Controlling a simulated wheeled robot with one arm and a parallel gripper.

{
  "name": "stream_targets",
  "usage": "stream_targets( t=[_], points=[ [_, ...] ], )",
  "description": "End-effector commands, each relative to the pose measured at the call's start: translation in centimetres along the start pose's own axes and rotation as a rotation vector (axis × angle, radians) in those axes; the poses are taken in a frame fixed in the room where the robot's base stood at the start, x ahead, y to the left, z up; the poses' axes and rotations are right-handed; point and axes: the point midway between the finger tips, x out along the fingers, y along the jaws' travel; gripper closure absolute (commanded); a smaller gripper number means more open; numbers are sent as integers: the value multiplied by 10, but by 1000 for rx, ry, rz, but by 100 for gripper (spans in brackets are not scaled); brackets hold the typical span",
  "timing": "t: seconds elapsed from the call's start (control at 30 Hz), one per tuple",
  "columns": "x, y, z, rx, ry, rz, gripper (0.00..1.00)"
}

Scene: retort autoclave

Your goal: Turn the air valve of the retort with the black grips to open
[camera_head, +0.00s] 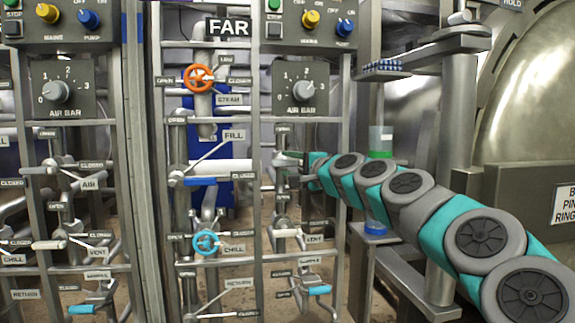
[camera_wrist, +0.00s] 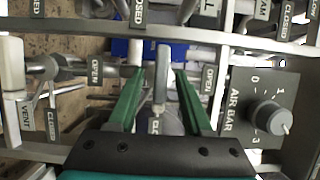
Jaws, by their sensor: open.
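My gripper (camera_wrist: 160,85) is open, its two green fingers pointing at the valve rack on the right. In the wrist view a grey lever (camera_wrist: 162,72) stands in the gap between the fingers, with space visible on each side. It sits on the rack beside the air bar dial, where the air valve (camera_head: 281,168) shows in the head view. An OPEN tag (camera_wrist: 208,79) is just right of the fingers and a CLOSED tag (camera_wrist: 138,12) is above. No black grip is clear on this lever. The fingertips are hard to make out in the head view.
The air bar dial (camera_head: 303,90) is above the valve, and a vent valve (camera_head: 287,233) is below. The middle rack has an orange steam wheel (camera_head: 199,78) and a FAR sign (camera_head: 228,28). Another rack has its own air valve (camera_head: 52,166). A retort door (camera_head: 525,90) is right.

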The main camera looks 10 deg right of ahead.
Motion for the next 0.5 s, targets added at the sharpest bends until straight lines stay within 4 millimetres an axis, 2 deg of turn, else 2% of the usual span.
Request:
stream_targets(
  t=[0.17,0.47,0.5],
  points=[
    [12,0,0,-2,1,-1,50],
    [13,-1,0,-2,1,-1,50],
    [13,-1,0,-2,1,-1,52]
  ],
)
